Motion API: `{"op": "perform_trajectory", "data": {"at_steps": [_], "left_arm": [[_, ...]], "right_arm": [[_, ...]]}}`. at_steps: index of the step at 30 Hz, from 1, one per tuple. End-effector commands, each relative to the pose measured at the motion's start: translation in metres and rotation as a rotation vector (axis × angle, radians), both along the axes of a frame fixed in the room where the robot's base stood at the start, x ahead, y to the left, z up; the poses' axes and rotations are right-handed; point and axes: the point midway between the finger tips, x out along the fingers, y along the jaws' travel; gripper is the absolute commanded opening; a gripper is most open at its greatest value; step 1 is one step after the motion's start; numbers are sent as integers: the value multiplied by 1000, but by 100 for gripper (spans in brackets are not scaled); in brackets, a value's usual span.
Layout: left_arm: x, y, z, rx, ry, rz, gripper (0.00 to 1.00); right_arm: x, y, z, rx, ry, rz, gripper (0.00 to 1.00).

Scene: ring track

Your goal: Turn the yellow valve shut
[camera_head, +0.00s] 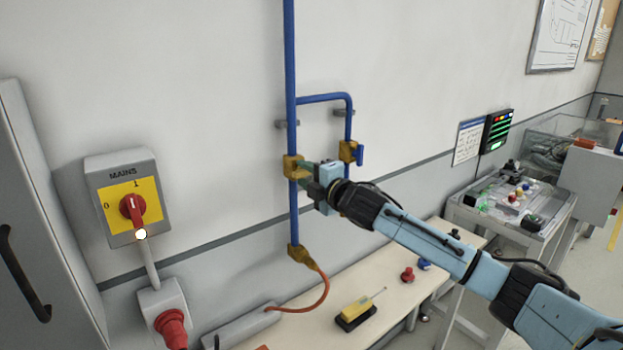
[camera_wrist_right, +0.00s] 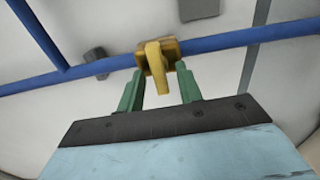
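The yellow valve (camera_head: 291,167) sits on the vertical blue pipe on the wall. It also shows in the right wrist view (camera_wrist_right: 171,50), with its yellow lever (camera_wrist_right: 156,82) sticking out toward my gripper. My right gripper (camera_head: 305,168) is at the valve, reaching in from the right. In the wrist view its two green fingers (camera_wrist_right: 159,68) are apart, one on each side of the lever, with gaps visible between lever and fingers. In the head view the gripper hides the lever. My left gripper is in neither view.
A second brass valve with a blue handle (camera_head: 360,154) is on the side branch, just right of my gripper. A mains switch box (camera_head: 110,170) is on the wall at left. Below is a bench (camera_head: 290,333) with a yellow meter (camera_head: 358,307) and an orange hose (camera_head: 322,294).

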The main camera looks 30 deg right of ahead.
Motion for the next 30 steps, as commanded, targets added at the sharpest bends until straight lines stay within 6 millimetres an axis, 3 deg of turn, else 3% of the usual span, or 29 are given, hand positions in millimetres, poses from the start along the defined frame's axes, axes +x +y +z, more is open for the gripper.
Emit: {"op": "perform_trajectory", "data": {"at_steps": [5,21,30], "left_arm": [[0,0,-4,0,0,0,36],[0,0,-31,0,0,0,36],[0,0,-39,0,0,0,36]], "right_arm": [[-12,-2,-2,-2,2,0,35],[-97,-8,-4,-2,4,0,35],[-125,-11,-2,-1,3,-2,35]]}}
